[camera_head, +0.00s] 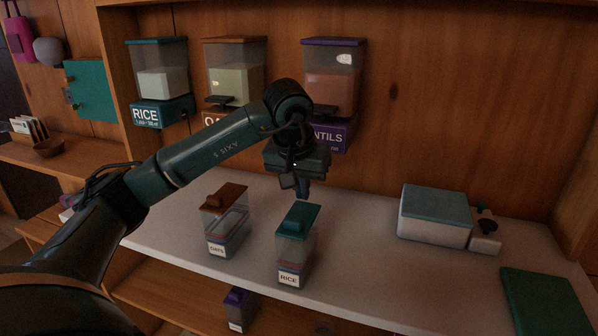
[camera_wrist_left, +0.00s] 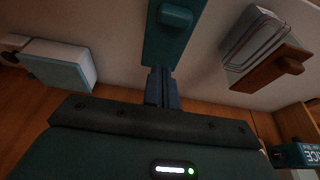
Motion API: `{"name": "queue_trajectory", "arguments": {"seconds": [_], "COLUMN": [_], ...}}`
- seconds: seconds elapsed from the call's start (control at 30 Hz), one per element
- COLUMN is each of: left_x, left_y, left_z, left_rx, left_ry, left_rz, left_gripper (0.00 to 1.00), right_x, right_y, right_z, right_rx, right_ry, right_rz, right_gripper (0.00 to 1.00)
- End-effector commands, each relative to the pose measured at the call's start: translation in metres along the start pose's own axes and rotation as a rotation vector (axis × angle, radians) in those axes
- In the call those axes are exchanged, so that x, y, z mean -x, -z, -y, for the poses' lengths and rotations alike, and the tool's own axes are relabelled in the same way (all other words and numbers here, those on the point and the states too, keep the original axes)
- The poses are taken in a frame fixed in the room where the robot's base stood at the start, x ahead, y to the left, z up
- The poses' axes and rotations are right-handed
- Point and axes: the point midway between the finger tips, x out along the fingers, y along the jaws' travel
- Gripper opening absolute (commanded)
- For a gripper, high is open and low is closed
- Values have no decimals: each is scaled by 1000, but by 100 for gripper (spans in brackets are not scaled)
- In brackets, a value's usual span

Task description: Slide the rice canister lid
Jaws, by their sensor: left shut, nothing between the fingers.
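The rice canister (camera_head: 295,262) is a clear box with a white RICE label, standing upright on the white counter. Its teal lid (camera_head: 298,222) has a raised grip block and also shows at the top of the left wrist view (camera_wrist_left: 172,42). My left gripper (camera_head: 303,190) points down at the lid's far edge, its fingers shut and empty. In the left wrist view the closed fingertips (camera_wrist_left: 160,72) meet the lid's edge in the picture; I cannot tell whether they touch it. My right gripper is not in view.
The OATS canister (camera_head: 225,230) with a brown lid stands close left of the rice canister. Wall dispensers hang behind, including the RICE one (camera_head: 160,85). A white box with teal top (camera_head: 435,215) stands right, beyond free counter. A purple-lidded container (camera_head: 238,310) sits below.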

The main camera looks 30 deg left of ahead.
Motion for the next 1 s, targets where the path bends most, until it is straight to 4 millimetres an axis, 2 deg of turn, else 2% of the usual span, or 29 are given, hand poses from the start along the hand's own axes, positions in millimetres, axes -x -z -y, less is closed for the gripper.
{"name": "queue_trajectory", "arguments": {"seconds": [0.03, 0.13, 0.2, 0.43, 1.0], "left_x": [-12, -32, -24, -17, -16], "left_y": [-1, -1, -11, -33, -41], "left_z": [0, 0, 0, 0, 0], "left_rx": [0, 0, -3, 0, -1], "left_ry": [1, 1, 0, 1, 0], "left_rz": [6, 5, -1, -1, -1], "left_gripper": [0, 0, 0, 0, 0], "right_x": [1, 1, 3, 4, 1], "right_y": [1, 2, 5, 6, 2], "right_z": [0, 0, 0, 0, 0], "right_rx": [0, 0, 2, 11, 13], "right_ry": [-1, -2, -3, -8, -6], "right_rz": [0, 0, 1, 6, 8], "right_gripper": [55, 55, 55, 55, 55]}}
